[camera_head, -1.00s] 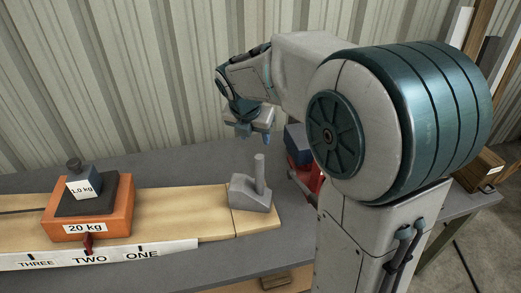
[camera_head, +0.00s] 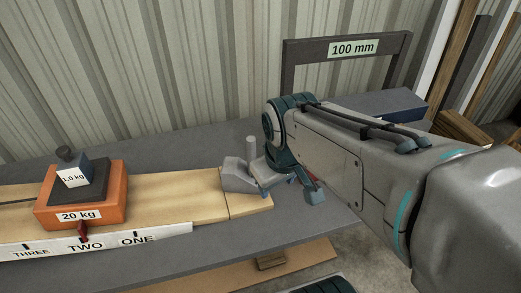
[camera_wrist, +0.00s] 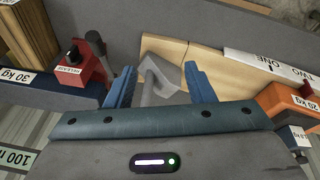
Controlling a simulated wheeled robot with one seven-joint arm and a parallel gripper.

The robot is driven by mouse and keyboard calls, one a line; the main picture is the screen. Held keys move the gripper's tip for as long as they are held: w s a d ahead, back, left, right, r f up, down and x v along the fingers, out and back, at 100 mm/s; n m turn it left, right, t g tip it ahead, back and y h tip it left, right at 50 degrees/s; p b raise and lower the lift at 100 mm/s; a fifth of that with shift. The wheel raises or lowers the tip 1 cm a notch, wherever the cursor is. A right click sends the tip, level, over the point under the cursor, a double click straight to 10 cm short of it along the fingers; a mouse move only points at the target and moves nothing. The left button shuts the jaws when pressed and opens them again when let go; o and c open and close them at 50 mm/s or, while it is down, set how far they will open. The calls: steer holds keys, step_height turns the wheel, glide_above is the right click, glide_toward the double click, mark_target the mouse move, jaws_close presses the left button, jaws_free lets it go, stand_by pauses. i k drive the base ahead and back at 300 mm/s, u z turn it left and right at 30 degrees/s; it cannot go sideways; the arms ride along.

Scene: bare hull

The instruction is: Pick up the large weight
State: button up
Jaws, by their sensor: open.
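An orange block labelled 20 kg (camera_head: 65,211) sits on the wooden board at left in the head view; its orange edge shows at right in the wrist view (camera_wrist: 275,104). A small weight labelled 1.0 kg (camera_head: 72,172) rests on its dark top. A dark blue body labelled 30 kg (camera_wrist: 45,88) shows at the left of the wrist view. My gripper (camera_head: 292,188) is low at the board's right end, beside a grey block with an upright post (camera_head: 238,177). In the wrist view the grey block (camera_wrist: 160,80) shows between the open, spread fingers; contact is unclear.
The wooden board (camera_head: 200,190) carries a white strip marked THREE, TWO, ONE (camera_head: 95,243) on its front. A dark frame labelled 100 mm (camera_head: 350,48) stands behind my arm. A red block (camera_wrist: 75,68) with a grey lever beside it is left of my fingers in the wrist view.

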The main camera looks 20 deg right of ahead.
mark_target(75, 169)
steer(key=u, duration=1.35)
steer(key=k, duration=1.25)
steer(key=u, duration=0.85)
steer(key=i, duration=2.4)
steer(key=z, duration=1.15)
steer(key=i, duration=0.5)
steer(key=z, duration=0.5)
